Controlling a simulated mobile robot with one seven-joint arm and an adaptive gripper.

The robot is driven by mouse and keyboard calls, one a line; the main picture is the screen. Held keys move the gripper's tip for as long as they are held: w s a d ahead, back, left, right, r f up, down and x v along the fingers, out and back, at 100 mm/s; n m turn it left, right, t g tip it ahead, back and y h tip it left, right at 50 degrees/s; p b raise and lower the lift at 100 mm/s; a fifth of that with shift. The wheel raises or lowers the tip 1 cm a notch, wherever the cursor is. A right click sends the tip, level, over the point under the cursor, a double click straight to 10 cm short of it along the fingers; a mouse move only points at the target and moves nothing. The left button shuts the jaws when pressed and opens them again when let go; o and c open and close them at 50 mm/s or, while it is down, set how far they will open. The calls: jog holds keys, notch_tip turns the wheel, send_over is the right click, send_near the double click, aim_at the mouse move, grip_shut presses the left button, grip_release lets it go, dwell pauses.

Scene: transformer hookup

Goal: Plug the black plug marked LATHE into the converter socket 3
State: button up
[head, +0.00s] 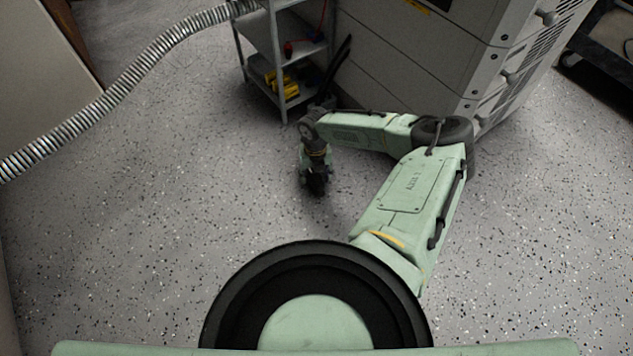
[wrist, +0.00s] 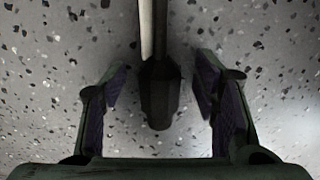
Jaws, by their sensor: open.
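My gripper (head: 316,186) points down over the floor in front of a metal shelf unit. In the wrist view its two fingers stand apart, one on each side of a dark plug-like body (wrist: 160,95). A dark cable or stem runs up from that body. A gap shows between the body and each finger, so it is not gripped. I cannot read any LATHE marking on it. In the head view my arm and gripper hide this spot. No converter socket or number can be made out in either view.
The grey shelf unit (head: 276,45) holds yellow and red items. A large grey cabinet (head: 400,55) stands behind my arm. A ribbed metal hose (head: 125,85) crosses the upper left. A dark cart (head: 600,62) is at the far right. The speckled floor is clear at left and lower right.

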jog(key=shift+c, duration=0.6)
jog(key=shift+r, duration=0.1)
grip_shut()
